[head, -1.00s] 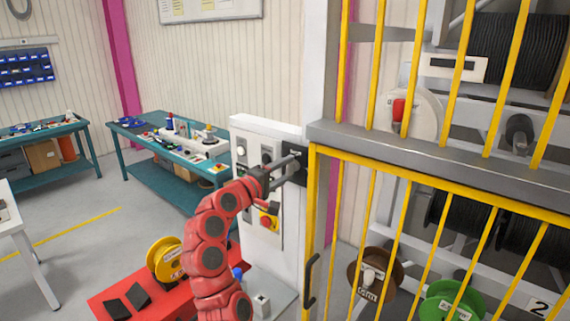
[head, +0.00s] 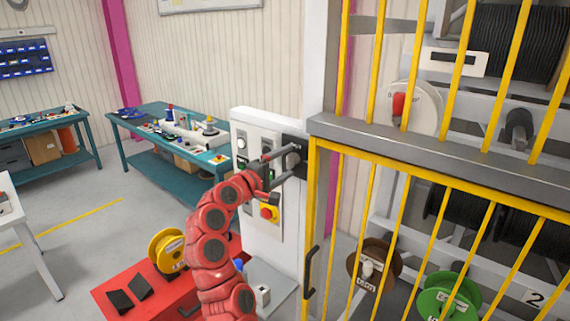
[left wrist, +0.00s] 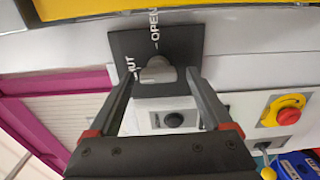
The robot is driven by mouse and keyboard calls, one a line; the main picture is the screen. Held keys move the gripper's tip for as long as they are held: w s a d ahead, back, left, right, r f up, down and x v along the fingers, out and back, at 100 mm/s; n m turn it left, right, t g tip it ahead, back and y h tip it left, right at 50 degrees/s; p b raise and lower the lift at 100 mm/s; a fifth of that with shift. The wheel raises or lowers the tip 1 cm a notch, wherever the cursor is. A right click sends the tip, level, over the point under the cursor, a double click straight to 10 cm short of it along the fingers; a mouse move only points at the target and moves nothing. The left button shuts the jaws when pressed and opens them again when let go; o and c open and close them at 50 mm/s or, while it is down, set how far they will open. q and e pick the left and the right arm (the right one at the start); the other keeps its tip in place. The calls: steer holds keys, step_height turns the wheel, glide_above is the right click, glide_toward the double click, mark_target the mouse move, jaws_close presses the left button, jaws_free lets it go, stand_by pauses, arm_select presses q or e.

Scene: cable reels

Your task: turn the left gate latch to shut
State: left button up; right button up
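The left gate latch is a dark plate (left wrist: 150,50) marked OPEN and SHUT, with a grey knob (left wrist: 157,70) on it. In the head view the plate (head: 296,155) sits at the top of the white post, left of the yellow gate. My left gripper (head: 284,165) is open in front of it. In the left wrist view its fingertips (left wrist: 161,74) stand on either side of the knob, with gaps showing. I cannot tell exactly which mark the knob points to. My right gripper is not in view.
A red emergency button (head: 269,213) on yellow sits below the latch on the control panel (head: 254,160). The yellow barred gate (head: 420,180) and its grey rail fill the right side. A red cabinet (head: 190,290) with a yellow reel (head: 166,250) stands at lower left.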

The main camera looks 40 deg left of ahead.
arm_select(q)
steer(key=s+a+b, duration=0.1)
steer(key=s+b, duration=0.5)
steer(key=s, duration=1.1)
steer(key=shift+s+a, duration=0.15)
steer(key=shift+s, duration=0.05)
